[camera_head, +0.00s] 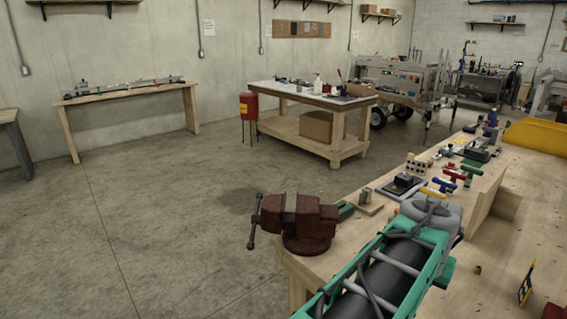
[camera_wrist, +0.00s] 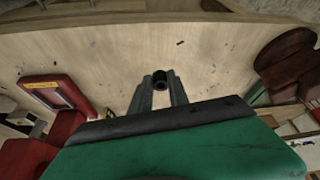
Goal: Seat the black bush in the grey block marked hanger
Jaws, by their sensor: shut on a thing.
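In the wrist view my gripper (camera_wrist: 160,88) points over a pale wooden surface. Its two grey fingers are shut on the black bush (camera_wrist: 160,77), a short dark ring or tube held at the fingertips with its hole showing. The bush is apart from any block in this view. I cannot make out the grey block marked hanger for certain. A small grey block (camera_head: 365,195) stands on a wooden board at the bench's left edge in the head view, but no marking on it is readable. My fingers are not clear in the head view.
A dark red vise (camera_head: 297,222) is at the near left corner of the wooden bench (camera_head: 490,245). Coloured T-handled tools (camera_head: 448,180) and a black tray (camera_head: 403,186) lie further back. A red item with a yellow label (camera_wrist: 48,88) shows at left in the wrist view.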

